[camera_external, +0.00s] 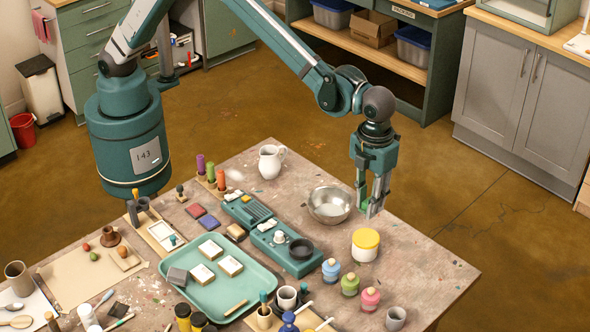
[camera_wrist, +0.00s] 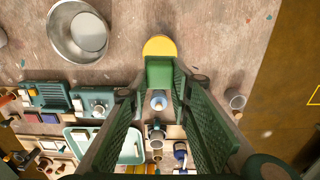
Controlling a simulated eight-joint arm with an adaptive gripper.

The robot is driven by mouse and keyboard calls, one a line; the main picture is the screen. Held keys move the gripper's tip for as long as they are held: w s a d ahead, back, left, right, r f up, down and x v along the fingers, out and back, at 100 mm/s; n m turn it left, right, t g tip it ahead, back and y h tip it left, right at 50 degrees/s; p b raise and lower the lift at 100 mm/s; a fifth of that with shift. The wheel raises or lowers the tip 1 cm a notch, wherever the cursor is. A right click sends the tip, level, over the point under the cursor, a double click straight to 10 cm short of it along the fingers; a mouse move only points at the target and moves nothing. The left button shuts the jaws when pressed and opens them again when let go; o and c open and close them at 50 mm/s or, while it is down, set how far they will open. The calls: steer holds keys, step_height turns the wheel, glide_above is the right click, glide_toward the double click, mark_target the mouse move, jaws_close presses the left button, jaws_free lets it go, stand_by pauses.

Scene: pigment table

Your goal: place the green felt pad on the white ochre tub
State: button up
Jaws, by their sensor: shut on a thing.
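My gripper (camera_external: 372,208) points down above the right part of the table, a little above and behind the white ochre tub. The tub (camera_external: 364,252) stands upright, white with a yellow lid. In the wrist view its yellow lid (camera_wrist: 160,45) shows just beyond the fingertips. My gripper is shut on the green felt pad (camera_wrist: 159,72), which sits between the fingertips in the wrist view and partly covers the lid there. The pad is apparently above the table; I cannot tell its exact height. In the external view the fingers hide most or all of the pad.
A metal bowl (camera_external: 330,204) stands left of the tub. Blue, green and pink bottles (camera_external: 350,285) stand in front of it, with a grey cup (camera_external: 396,318) nearby. The table's right side is clear.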

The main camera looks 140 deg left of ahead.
glide_above(364, 238)
steer(key=shift+w+f, duration=0.1)
steer(key=shift+f, duration=2.95)
steer(key=shift+f+b, duration=0.35)
steer(key=shift+f, duration=1.5)
steer(key=shift+d+f, duration=0.1)
steer(key=o, duration=0.8)
steer(key=shift+c, duration=0.2)
step_height(364, 238, up, 12)
steer(key=shift+r+p, duration=0.15)
steer(key=shift+p, duration=0.3)
